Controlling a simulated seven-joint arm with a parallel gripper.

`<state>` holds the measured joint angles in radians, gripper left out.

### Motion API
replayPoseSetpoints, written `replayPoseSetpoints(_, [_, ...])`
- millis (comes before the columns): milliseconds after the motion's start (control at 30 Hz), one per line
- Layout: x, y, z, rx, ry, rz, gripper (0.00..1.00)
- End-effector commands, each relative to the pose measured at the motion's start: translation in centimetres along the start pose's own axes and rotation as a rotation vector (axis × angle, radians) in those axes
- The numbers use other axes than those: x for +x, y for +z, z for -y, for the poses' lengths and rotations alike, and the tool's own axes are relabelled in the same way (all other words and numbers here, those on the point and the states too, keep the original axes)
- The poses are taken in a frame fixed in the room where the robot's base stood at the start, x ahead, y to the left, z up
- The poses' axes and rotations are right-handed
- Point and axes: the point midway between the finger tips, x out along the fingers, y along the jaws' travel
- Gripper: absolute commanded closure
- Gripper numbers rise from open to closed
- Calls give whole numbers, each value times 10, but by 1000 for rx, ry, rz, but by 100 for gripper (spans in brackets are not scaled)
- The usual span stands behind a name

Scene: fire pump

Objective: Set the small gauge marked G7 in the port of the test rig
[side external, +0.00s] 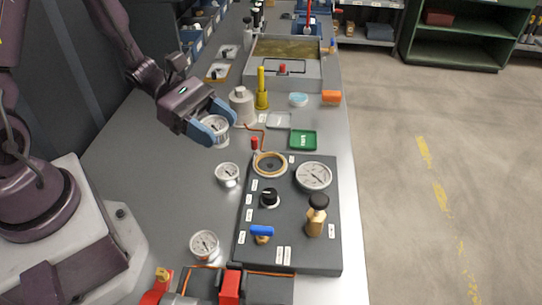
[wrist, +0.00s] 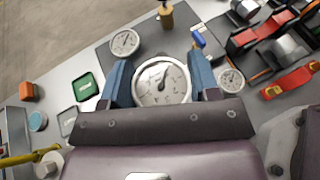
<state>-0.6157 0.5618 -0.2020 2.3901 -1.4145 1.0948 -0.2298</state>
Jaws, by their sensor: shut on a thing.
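My gripper (side external: 213,121) is shut on a small white-faced gauge (wrist: 162,84), with one blue finger on each side of it. In the side view the held gauge (side external: 218,127) is above the bench, left of and behind the test rig (side external: 285,235). I cannot read a G7 mark on it. The rig is a dark panel with a round, brass-rimmed port (side external: 270,164) at its back left corner; the port looks open. The port is not clearly visible in the wrist view.
Two other small gauges stand on the bench left of the rig, one nearer the port (side external: 228,174) and one nearer the front (side external: 204,244). The rig carries a large gauge (side external: 314,177), a brass valve (side external: 317,218) and a blue-handled valve (side external: 262,233). A green tray (side external: 302,140) lies behind.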

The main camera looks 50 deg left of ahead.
Motion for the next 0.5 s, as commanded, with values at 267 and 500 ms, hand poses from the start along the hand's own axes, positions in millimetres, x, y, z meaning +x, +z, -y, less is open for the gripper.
replayPoseSetpoints(267, [45,-16,-60,0,-2,2,71])
replayPoseSetpoints(500, [76,-49,-91,-3,1,1,71])
